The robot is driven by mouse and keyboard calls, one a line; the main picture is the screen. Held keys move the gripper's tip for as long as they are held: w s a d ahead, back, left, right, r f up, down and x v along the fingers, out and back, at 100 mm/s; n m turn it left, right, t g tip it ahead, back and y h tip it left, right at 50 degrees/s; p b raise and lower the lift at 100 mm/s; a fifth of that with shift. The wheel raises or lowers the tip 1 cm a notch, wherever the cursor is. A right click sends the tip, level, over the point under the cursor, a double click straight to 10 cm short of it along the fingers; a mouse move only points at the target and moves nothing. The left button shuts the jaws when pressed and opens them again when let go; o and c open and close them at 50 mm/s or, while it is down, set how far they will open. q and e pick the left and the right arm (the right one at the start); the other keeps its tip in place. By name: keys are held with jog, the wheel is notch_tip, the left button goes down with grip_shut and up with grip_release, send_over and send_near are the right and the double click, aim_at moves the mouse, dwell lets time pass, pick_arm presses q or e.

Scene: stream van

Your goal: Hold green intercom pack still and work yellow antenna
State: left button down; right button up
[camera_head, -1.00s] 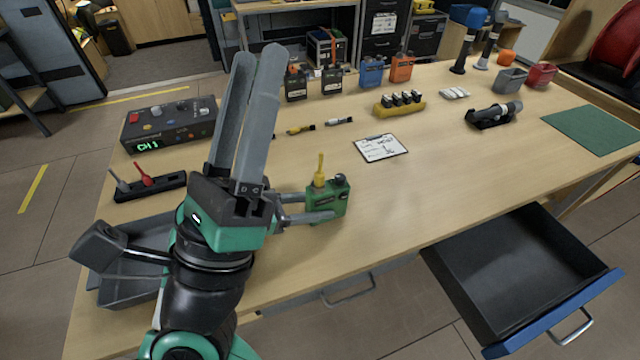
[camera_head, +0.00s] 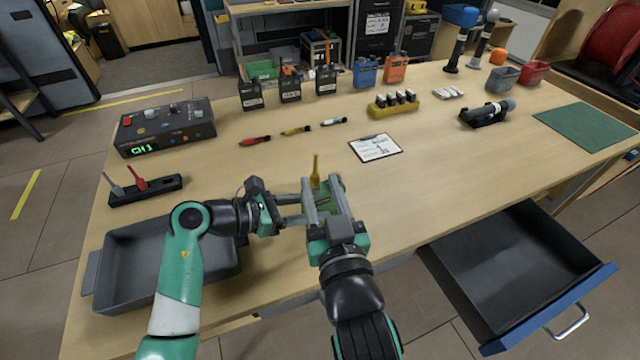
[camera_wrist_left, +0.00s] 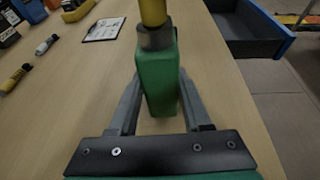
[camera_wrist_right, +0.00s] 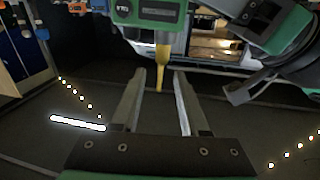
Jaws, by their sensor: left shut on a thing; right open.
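The green intercom pack (camera_wrist_left: 158,80) stands upright on the table, between my left gripper's fingers in the left wrist view. My left gripper (camera_head: 300,209) reaches in from the left and is shut on the pack. In the head view, my right gripper hides most of the pack. The yellow antenna (camera_head: 315,172) stands up from the pack's top. My right gripper (camera_head: 322,183) is over the pack, open, its fingers on either side of the antenna. The right wrist view shows the antenna (camera_wrist_right: 162,65) between those spread fingers, with a gap on each side.
A grey tray (camera_head: 97,285) sits at the table's left front. A drawer (camera_head: 560,315) hangs open at the right front. A clipboard (camera_head: 375,147), markers (camera_head: 296,130) and a control box (camera_head: 165,128) lie behind the grippers.

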aim_at(315, 169)
jog(key=x, duration=0.7)
jog(key=shift+w+a, duration=0.1)
jog(key=shift+w, duration=0.15)
grip_shut()
dwell(1.6)
